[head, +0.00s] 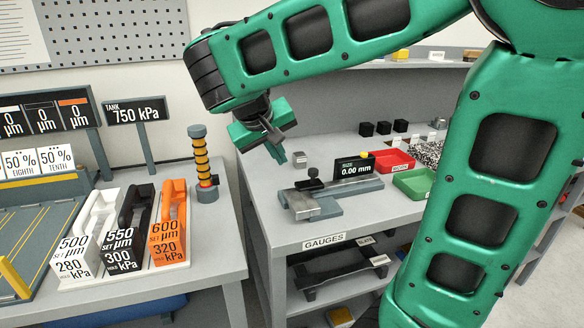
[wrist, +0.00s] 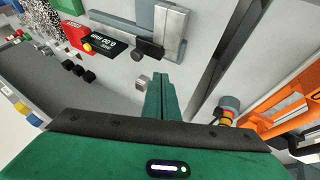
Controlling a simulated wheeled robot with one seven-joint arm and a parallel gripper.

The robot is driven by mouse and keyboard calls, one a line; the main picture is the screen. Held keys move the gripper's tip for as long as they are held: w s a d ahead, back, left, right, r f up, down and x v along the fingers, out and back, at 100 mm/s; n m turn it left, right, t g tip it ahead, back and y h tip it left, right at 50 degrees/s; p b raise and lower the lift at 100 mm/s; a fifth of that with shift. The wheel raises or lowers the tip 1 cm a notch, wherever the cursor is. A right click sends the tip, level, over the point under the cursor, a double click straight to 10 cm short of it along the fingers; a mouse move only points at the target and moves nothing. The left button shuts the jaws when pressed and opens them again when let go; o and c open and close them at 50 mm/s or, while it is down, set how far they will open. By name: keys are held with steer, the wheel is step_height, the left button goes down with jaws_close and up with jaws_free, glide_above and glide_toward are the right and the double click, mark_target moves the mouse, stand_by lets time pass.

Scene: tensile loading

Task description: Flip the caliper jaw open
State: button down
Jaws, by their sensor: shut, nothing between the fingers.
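The caliper (head: 325,198) lies on the grey gauges bench, with a steel jaw, a dark thumb knob (head: 314,184) and a black display (head: 354,166) reading 0.00 mm. The jaw looks closed. In the wrist view the steel jaw (wrist: 172,32) is at the top centre, with the dark knob (wrist: 148,50) below it and the display (wrist: 103,40) to its left, upside down. My gripper (head: 280,158) is shut and empty, in the air to the left of and above the caliper. In the wrist view its green fingers (wrist: 160,82) are together, apart from the caliper.
A small grey cube (head: 299,158) stands behind the caliper. Red (head: 394,160) and green (head: 413,182) trays lie right of it, and black cubes (head: 367,129) behind. A spring post (head: 203,165) and orange specimen holder (head: 171,222) stand on the left bench.

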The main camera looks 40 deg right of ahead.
glide_toward(301, 188)
steer(key=w, duration=0.1)
steer(key=w+f, duration=0.1)
steer(key=w+d, duration=0.1)
steer(key=shift+w+d+f, duration=0.1)
steer(key=shift+w+f, duration=0.05)
steer(key=shift+f, duration=0.25)
steer(key=shift+d, duration=1.2)
steer(key=shift+d+f, duration=0.1)
steer(key=shift+d, duration=0.7)
